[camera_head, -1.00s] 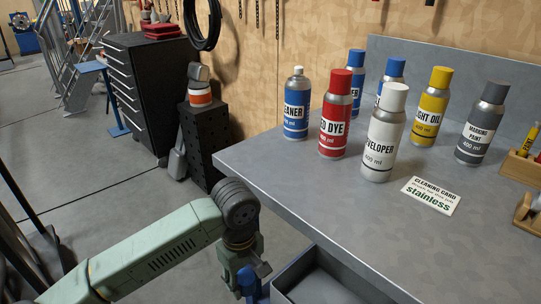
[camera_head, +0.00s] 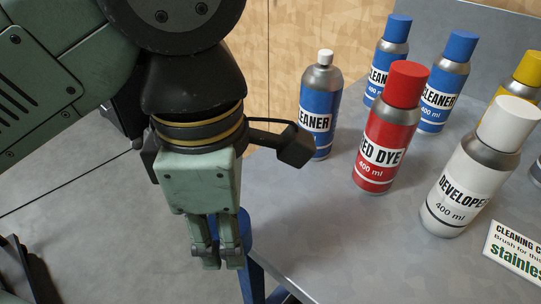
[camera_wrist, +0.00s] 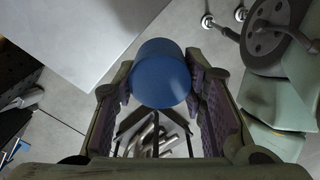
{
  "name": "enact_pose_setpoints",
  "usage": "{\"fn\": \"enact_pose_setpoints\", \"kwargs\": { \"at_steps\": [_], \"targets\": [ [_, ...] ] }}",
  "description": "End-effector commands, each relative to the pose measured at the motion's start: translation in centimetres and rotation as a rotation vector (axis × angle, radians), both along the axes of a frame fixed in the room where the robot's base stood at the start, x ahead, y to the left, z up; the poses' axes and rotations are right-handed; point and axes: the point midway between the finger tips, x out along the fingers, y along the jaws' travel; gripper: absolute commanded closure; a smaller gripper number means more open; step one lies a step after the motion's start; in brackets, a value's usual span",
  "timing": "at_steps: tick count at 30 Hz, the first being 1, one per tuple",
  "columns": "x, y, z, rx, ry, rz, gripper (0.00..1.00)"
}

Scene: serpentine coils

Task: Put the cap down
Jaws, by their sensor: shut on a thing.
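My gripper (camera_head: 221,262) hangs fingers down, left of the workbench's (camera_head: 310,225) near left edge. In the wrist view its fingers are shut on a blue round cap (camera_wrist: 160,78), with the bench top off to the upper left and apart from the cap. In the head view I cannot tell the cap from the blue parts behind the fingers. A blue cleaner can (camera_head: 319,110) stands upright on the bench with its small white nozzle bare.
A red dye can (camera_head: 384,145), a white developer can (camera_head: 468,185) and two blue-capped cleaner cans (camera_head: 440,100) stand on the bench. A cleaning card (camera_head: 515,250) lies at right. The bench's front left is clear. Metal rods (camera_wrist: 155,138) show below the cap.

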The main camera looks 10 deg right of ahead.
Motion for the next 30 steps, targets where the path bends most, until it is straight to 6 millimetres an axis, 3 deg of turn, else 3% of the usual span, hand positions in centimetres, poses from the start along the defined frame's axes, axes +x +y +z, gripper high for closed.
{"fn": "enact_pose_setpoints", "kwargs": {
  "at_steps": [5, 19, 24, 30],
  "targets": [
    [1.4, -1.4, 0.3, 0.003, 0.003, 0.006, 0.73],
    [11.3, -8.1, -0.8, -0.001, 0.001, 0.006, 0.73],
    [12.7, -9.0, -1.2, -0.001, 0.001, 0.006, 0.73],
    [12.8, -9.0, -2.8, 0.0, 0.002, 0.005, 0.73]
  ]
}}
